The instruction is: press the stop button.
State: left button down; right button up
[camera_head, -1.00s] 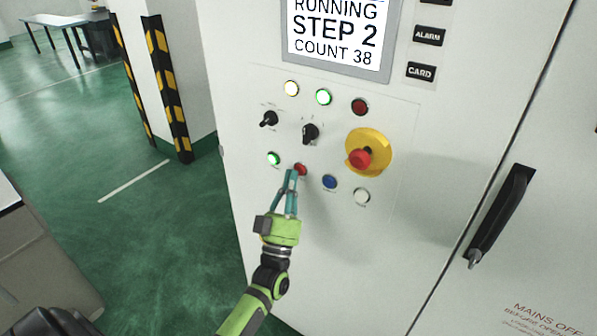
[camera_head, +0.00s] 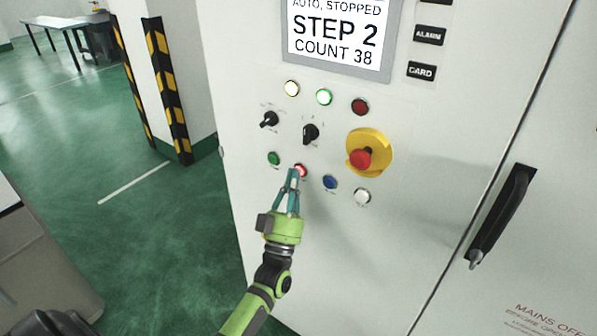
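The red stop button (camera_head: 301,169) is in the lower button row of the white cabinet panel, and it is lit. My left gripper (camera_head: 293,173) comes up from below, with its teal fingertips close together at the button and covering part of it. Whether the tips touch the button cannot be told for sure. The gripper holds nothing that I can see. The display (camera_head: 338,32) reads "AUTO, STOPPED", "STEP 2", "COUNT 38". My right gripper is not in view.
Beside the stop button are a green button (camera_head: 274,158), a blue button (camera_head: 330,182) and a white button (camera_head: 362,196). A red emergency stop (camera_head: 360,159) on a yellow base sits up and right. A black door handle (camera_head: 499,217) stands out at right.

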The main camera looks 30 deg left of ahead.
pick_arm(q)
jog(key=shift+s, duration=0.1)
dwell(0.4)
jog(key=shift+s+p, duration=0.4)
jog(key=shift+s, duration=0.3)
jog(key=s, duration=0.1)
jog(key=s+p, duration=0.1)
jog(key=s, duration=0.1)
jog(key=s+p, duration=0.1)
jog(key=s, duration=0.1)
jog(key=shift+a, duration=0.25)
jog(key=shift+w, duration=0.1)
dwell(0.4)
